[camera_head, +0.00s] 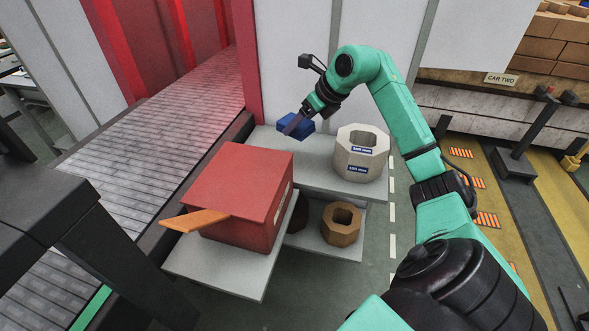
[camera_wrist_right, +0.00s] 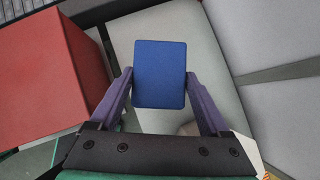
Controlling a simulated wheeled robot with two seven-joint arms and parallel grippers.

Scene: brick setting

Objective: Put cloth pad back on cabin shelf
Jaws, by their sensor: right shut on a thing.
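The blue cloth pad (camera_head: 297,126) is held by my right gripper (camera_head: 291,125) above the back of the grey shelf. In the right wrist view the pad (camera_wrist_right: 160,74) sits between the two purple fingers of the right gripper (camera_wrist_right: 159,88), which is shut on its sides. The grey cabin shelf (camera_head: 308,165) has a bare patch beneath the pad, and it shows below the pad in the right wrist view (camera_wrist_right: 225,125). Whether the pad touches the shelf is hard to tell, but it looks raised. My left gripper is not in view.
A red box (camera_head: 238,190) with an orange board (camera_head: 197,220) stands left of the bare patch. A pale octagonal ring (camera_head: 361,154) with blue labels stands to the right. A brown octagonal ring (camera_head: 341,223) is on a lower shelf. A white wall panel (camera_head: 290,55) closes the back.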

